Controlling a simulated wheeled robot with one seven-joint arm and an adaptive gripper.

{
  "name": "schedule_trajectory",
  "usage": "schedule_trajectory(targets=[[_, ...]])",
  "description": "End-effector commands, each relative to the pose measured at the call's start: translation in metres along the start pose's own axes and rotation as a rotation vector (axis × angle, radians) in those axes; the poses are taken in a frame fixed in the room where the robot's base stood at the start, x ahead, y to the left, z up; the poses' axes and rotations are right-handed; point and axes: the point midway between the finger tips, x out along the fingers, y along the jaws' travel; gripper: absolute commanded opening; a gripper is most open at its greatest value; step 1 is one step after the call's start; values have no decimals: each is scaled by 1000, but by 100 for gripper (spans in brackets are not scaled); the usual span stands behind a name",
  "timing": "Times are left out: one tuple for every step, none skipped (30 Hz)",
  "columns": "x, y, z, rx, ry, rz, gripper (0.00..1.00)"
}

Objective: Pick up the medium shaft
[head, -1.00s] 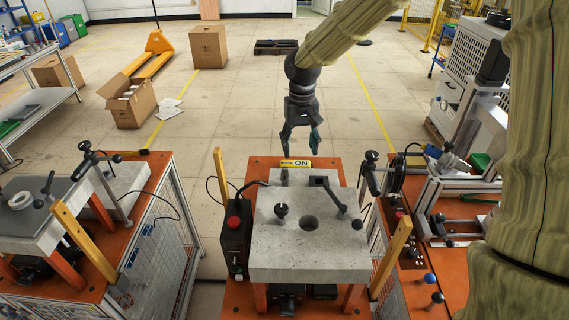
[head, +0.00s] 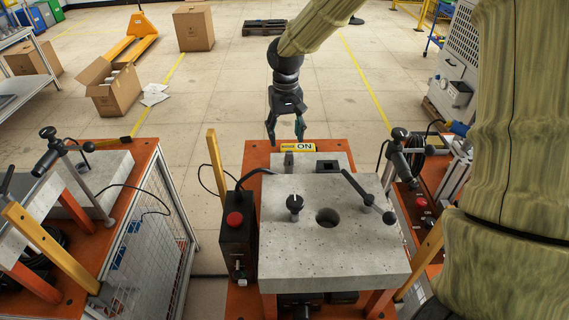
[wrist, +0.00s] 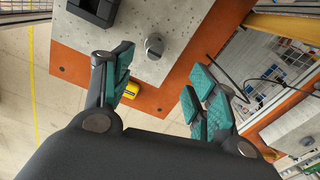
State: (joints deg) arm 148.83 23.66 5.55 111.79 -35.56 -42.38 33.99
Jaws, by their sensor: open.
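A short grey metal cylinder (wrist: 154,45) stands on the grey plate (wrist: 175,22) in the wrist view; it appears to be the medium shaft. It seems to match a small grey upright piece (head: 289,160) at the back of the middle bench in the head view. My gripper (head: 285,138) is open and empty, pointing down near the bench's far edge, behind that piece. In the wrist view, the teal pads of my gripper (wrist: 161,65) are spread apart, with the cylinder beyond and between them. No contact shows.
A black square block (head: 328,166) sits right of the grey piece. The speckled block (head: 340,252) in front carries a knob (head: 295,204), a lever (head: 368,199) and a hole. Benches flank both sides.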

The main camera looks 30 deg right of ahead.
Motion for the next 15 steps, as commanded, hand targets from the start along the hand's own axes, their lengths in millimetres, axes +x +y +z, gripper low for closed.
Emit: schedule_trajectory(targets=[[6, 5, 2, 6, -4, 0, 58], [10, 6, 2, 9, -4, 0, 58], [15, 8, 3, 11, -3, -1, 58], [18, 9, 3, 12, -3, 0, 58], [22, 10, 3, 13, -4, 0, 58], [26, 11, 3, 15, -4, 0, 58], [29, 11, 3, 16, -3, 0, 58], [31, 11, 3, 16, -2, -1, 58], [34, 11, 3, 15, -2, -1, 58], [36, 11, 3, 15, -2, 0, 58], [37, 11, 3, 14, -2, 0, 58], [38, 11, 3, 14, -2, 0, 58], [39, 10, 3, 14, -2, 0, 58], [40, 10, 3, 14, -2, 0, 58], [41, 10, 3, 14, -2, 0, 58]])
